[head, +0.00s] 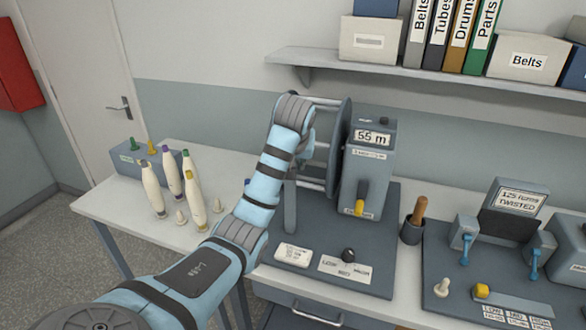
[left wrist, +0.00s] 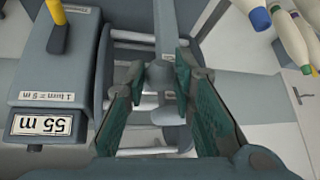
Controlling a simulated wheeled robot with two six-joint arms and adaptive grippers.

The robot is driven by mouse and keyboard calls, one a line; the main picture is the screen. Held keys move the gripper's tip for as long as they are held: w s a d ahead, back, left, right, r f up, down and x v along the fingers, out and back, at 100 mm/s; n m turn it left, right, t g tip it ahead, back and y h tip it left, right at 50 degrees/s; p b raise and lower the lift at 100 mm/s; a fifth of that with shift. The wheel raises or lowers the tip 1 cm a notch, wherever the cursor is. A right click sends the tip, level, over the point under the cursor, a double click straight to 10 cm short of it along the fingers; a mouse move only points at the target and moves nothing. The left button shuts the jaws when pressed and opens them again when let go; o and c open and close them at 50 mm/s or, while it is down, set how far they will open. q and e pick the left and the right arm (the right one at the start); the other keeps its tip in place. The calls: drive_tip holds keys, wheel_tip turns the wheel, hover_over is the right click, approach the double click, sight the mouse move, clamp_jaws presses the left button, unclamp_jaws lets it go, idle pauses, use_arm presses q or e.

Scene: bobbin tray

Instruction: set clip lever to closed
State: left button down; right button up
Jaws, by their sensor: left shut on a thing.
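My left gripper (left wrist: 160,68) is at the reel frame; in the left wrist view its green-padded fingers stand on either side of a grey piece at the hub, which looks like the clip lever (left wrist: 160,77). It is shut on this piece. Small labels near it are too small to read, so its setting cannot be told. In the head view my left wrist hides the fingers and the lever. The reel (head: 343,150) is beside the grey counter box (head: 372,175), which reads 55 m. My right gripper is not in view.
Several cream bobbins (head: 153,190) stand on the table at left, by a blue-grey peg block (head: 128,160). A cup with a wooden handle (head: 411,232) and a twisting machine (head: 505,215) are at right.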

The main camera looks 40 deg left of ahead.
use_arm(q)
drive_tip(key=shift+w+a+r+g+h, duration=0.1)
drive_tip(key=shift+w+r+g+h, duration=0.25)
drive_tip(key=shift+g, duration=0.4)
drive_tip(key=shift+w+a+r+g+h, duration=0.15)
drive_tip(key=shift+r+g+h, duration=0.2)
drive_tip(key=shift+g, duration=0.4)
drive_tip(key=shift+d+r, duration=0.1)
drive_tip(key=c, duration=1.3)
unclamp_jaws()
drive_tip(key=shift+c, duration=0.2)
